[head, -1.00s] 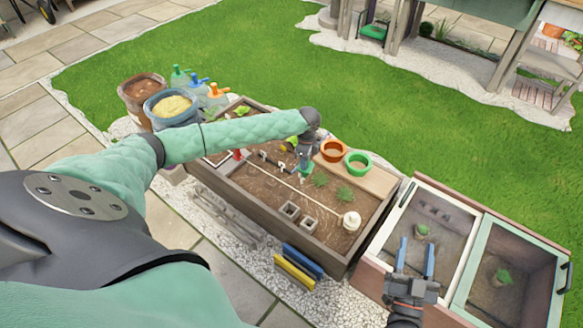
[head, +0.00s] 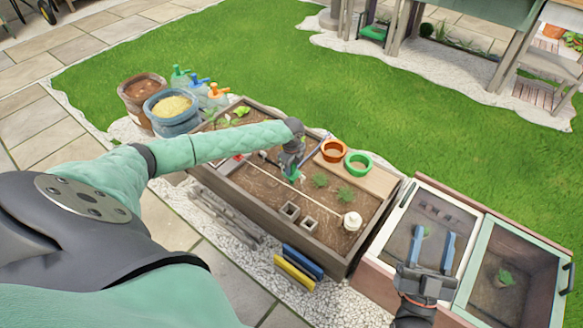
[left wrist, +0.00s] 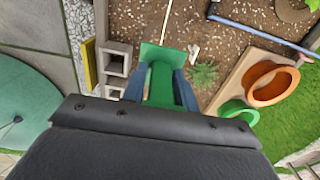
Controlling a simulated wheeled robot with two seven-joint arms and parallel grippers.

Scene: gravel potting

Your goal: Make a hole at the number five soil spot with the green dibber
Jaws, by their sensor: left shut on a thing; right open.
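My left gripper (head: 290,174) is shut on the green dibber (left wrist: 160,82), over the soil of the wooden planter bed (head: 325,262). The dibber's green body shows between the dark fingers in the left wrist view; I cannot tell whether its tip touches the soil. Small white markers stand in the bed near the gripper, but their numbers are too small to read, so I cannot make out spot five. My right gripper (head: 432,253) is open and empty above the cold frame at the right.
Grey square pots (head: 289,211), grassy seedlings (head: 345,194) and a white round-topped thing (head: 352,220) are in the bed. An orange pot (head: 333,150) and a green pot (head: 358,163) stand on a board at its far side. A cold frame (head: 513,240) adjoins on the right.

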